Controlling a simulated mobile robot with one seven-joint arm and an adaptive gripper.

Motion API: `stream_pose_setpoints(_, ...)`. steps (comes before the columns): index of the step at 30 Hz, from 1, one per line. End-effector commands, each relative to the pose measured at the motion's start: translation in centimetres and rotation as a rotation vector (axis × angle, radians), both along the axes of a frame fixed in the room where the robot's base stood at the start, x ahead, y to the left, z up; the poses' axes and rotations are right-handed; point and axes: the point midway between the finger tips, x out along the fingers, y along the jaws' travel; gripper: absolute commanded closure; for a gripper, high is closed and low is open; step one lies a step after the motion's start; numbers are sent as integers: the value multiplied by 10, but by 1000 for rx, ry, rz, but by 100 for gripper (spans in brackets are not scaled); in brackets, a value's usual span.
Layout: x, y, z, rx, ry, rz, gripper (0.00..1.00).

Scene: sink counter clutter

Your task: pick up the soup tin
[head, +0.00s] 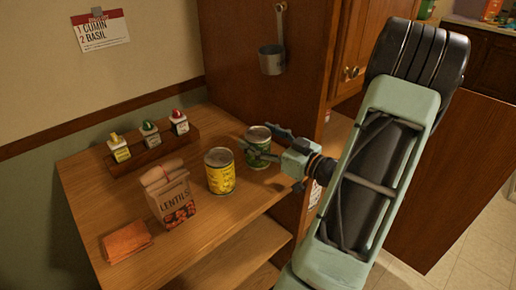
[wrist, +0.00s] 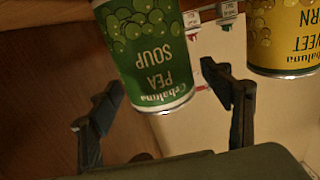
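The soup tin (head: 257,136) is a green can standing upright on the wooden counter at its right side, near the cabinet. In the wrist view the tin (wrist: 148,55) shows upside down, with "PEA SOUP" on its green label. My gripper (head: 266,145) is at the tin's right side, one finger crossing in front of it and the other behind. In the wrist view my gripper (wrist: 165,84) is open, with a finger to each side of the tin. A gap shows on the right. I cannot tell whether the left finger touches.
A yellow sweet corn tin (head: 220,172) stands just left of the soup tin. A lentils bag (head: 173,203), a folded orange cloth (head: 127,241) and a spice rack (head: 153,151) are further left. The cabinet side (head: 245,82) rises behind, with a hanging ladle (head: 272,60).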

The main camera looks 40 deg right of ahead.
Motion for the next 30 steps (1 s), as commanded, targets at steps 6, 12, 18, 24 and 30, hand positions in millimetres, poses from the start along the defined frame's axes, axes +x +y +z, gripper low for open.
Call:
stream_pose_setpoints(6,0,0,0,0,0,0,52)
stream_pose_setpoints(12,0,0,0,0,0,0,74)
stream_pose_setpoints(18,0,0,1,0,-3,1,90)
stream_pose_setpoints(24,0,0,2,0,-3,1,90)
stream_pose_setpoints(30,0,0,11,-1,-3,1,90)
